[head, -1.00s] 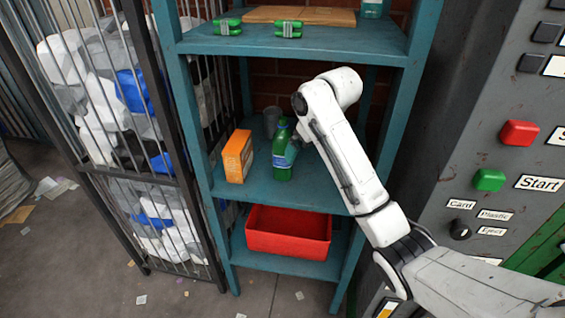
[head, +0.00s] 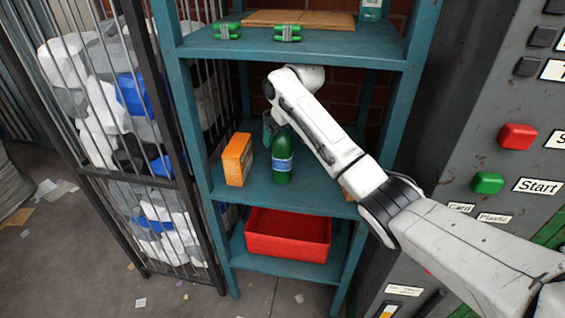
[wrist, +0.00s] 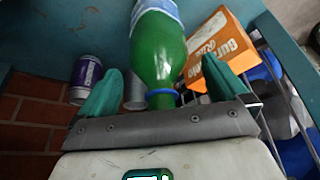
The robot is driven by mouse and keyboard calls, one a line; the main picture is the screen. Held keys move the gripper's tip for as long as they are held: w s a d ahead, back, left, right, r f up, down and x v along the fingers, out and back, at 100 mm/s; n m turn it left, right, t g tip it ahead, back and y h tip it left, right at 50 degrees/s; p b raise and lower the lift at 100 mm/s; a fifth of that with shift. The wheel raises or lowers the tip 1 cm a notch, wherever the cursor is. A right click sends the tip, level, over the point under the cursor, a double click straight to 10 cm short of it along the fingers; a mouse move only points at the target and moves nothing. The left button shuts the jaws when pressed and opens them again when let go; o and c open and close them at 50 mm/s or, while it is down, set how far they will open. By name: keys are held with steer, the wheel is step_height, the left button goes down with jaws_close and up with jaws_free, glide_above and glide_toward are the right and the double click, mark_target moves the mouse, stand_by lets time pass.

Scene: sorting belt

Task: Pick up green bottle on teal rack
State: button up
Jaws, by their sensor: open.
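The green bottle (head: 282,163) with a blue and white label stands upright on the middle shelf of the teal rack (head: 305,195), right of an orange box. In the wrist view the bottle (wrist: 158,50) appears neck-down in the picture, its blue-ringed neck close to my palm. My gripper (wrist: 161,66) is open, with one green finger on either side of the bottle's neck and a visible gap to each. I cannot tell how deep the bottle sits between the fingers.
The orange box (head: 237,159) stands close left of the bottle. A purple can (wrist: 85,80) and a grey cup (wrist: 134,93) show near the left finger. A red bin (head: 287,233) is on the shelf below. The upper shelf (head: 300,45) hangs over my arm.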

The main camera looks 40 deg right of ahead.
steer(key=shift+w+d+f, duration=0.1)
steer(key=shift+w+f, duration=0.45)
steer(key=shift+w, duration=0.05)
steer(key=shift+c, duration=0.3)
steer(key=c, duration=1.3)
steer(key=shift+r+p, duration=0.15)
steer(key=shift+p, duration=0.15)
